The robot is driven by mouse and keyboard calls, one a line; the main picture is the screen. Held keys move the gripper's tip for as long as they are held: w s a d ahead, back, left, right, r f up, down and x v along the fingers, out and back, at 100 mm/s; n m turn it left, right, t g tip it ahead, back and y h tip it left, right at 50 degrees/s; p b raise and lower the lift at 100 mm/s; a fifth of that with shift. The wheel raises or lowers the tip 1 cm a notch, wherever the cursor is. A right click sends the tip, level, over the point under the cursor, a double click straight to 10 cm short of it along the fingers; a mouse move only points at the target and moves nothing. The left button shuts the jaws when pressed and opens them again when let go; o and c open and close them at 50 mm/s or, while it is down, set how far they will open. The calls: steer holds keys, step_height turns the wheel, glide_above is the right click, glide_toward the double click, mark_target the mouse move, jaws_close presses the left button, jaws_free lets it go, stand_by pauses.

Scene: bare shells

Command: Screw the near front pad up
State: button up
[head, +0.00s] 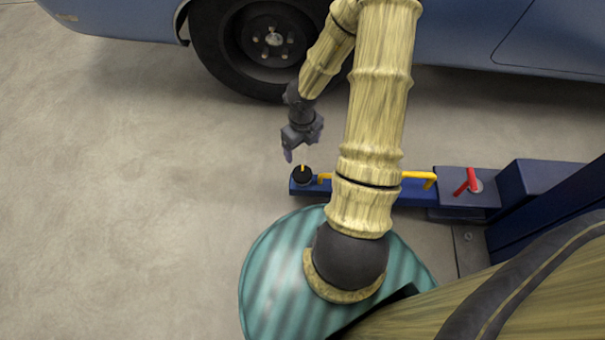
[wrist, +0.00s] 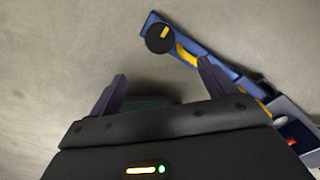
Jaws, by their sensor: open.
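The near front pad is a round black disc (head: 302,178) with a yellow mark on top, at the left end of a blue lift arm (head: 385,190) low over the floor. In the wrist view the pad (wrist: 157,42) shows at the upper middle, beyond the fingertips, with its yellow bar on top. My gripper (head: 300,148) hangs just above and behind the pad in the head view, apart from it. In the wrist view my gripper (wrist: 163,84) has its two fingers spread with nothing between them. The height gap to the pad is hard to judge.
A yellow handle (head: 418,176) runs along the blue arm. A red lever (head: 467,182) sits on its right part, beside a dark blue post (head: 550,225). A blue car with a wheel (head: 268,42) stands behind. The floor (head: 130,190) at left is clear.

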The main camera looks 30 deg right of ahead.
mark_target(303, 173)
step_height(303, 173, down, 16)
steer(key=b, duration=1.3)
steer(key=shift+f, duration=0.15)
steer(key=shift+c, duration=0.4)
steer(key=c, duration=0.9)
